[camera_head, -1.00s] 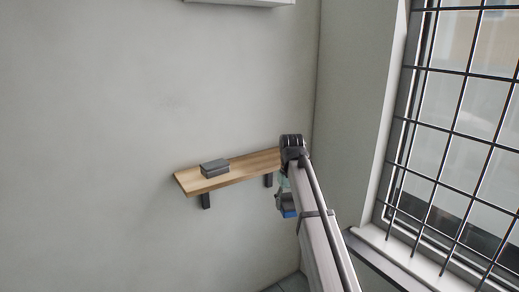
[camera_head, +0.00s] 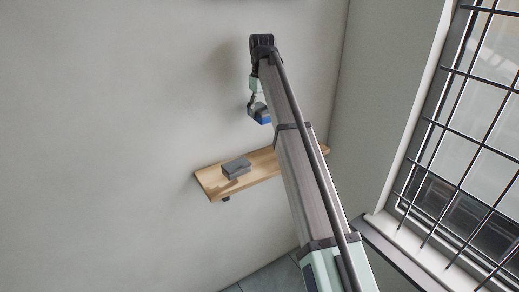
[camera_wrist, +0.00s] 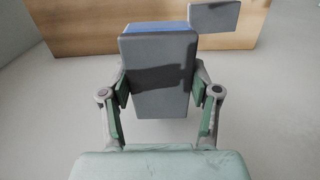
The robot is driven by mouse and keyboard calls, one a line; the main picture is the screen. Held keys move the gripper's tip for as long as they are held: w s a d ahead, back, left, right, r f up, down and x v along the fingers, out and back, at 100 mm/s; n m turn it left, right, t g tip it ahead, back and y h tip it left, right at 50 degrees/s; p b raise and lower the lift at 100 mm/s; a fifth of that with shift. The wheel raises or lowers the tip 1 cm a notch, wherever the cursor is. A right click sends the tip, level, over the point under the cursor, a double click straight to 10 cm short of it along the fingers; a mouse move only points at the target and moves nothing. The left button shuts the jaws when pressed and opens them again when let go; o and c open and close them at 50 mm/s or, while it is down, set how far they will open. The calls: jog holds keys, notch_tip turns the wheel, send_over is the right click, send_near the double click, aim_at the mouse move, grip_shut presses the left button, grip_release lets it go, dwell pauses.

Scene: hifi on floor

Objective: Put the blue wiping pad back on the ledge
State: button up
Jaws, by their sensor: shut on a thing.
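The wiping pad (camera_wrist: 158,75) is a grey block with a blue side. My gripper (camera_wrist: 160,92) is shut on it, one finger on each side, in the wrist view. In the head view the pad's blue part (camera_head: 263,118) hangs below my gripper (camera_head: 256,104), which is held in the air above the wooden ledge. The ledge (camera_head: 268,163) is a light wood shelf on the wall. It also crosses the top of the wrist view (camera_wrist: 75,35), beyond the pad. My arm hides part of the ledge's right half.
A dark grey block (camera_head: 236,167) lies on the ledge left of its middle; it also shows in the wrist view (camera_wrist: 215,18). Bare wood lies on both sides of it. A barred window (camera_head: 460,150) with a sill is at the right.

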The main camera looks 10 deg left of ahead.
aim_at(260, 162)
jog(key=shift+w+a, duration=0.1)
jog(key=shift+a, duration=0.05)
jog(key=shift+f, duration=0.3)
notch_tip(260, 162, down, 19)
jog(key=p, duration=0.6)
jog(key=shift+f, duration=0.1)
jog(key=o, duration=1.2)
jog(key=shift+c, duration=0.2)
notch_tip(260, 162, up, 12)
jog(key=b, duration=0.3)
jog(key=shift+r+b, duration=0.2)
jog(key=shift+b, duration=0.1)
